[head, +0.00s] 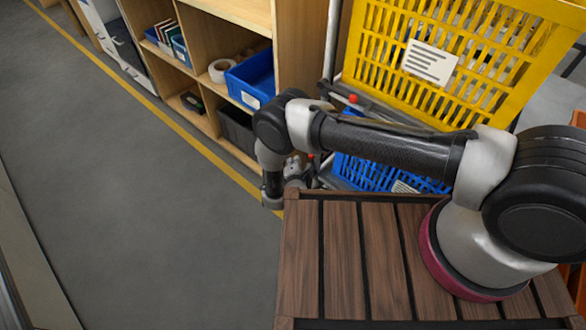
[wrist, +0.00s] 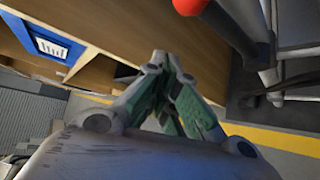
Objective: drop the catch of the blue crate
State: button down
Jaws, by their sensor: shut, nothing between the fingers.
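The blue crate (head: 372,175) sits low in a metal rack, below the yellow crate (head: 480,60); my arm hides much of it. A small red knob (head: 311,156) shows at the left end of the blue crate's level, beside my gripper (head: 297,172). A second red knob (head: 352,98) is higher, at the yellow crate's lower left corner. In the wrist view my gripper (wrist: 165,65) is shut and empty, its green-padded fingers meeting at the tips. A red knob (wrist: 190,5) shows large at the top edge there, apart from the fingertips; I cannot tell which one.
A wooden shelf (head: 236,12) with a blue bin (head: 252,78) and tape rolls stands left of the rack. Rack bars (wrist: 243,35) run close right of the fingers. Grey floor (head: 130,170) with a yellow line is clear at left. A slatted wooden surface (head: 340,260) lies below my arm.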

jog(key=shift+s+d+r, duration=0.15)
jog(key=shift+d+r, duration=0.25)
jog(key=shift+d, duration=0.35)
jog(key=shift+s+d+r, duration=0.15)
jog(key=shift+d+r, duration=0.25)
jog(key=shift+d, duration=0.35)
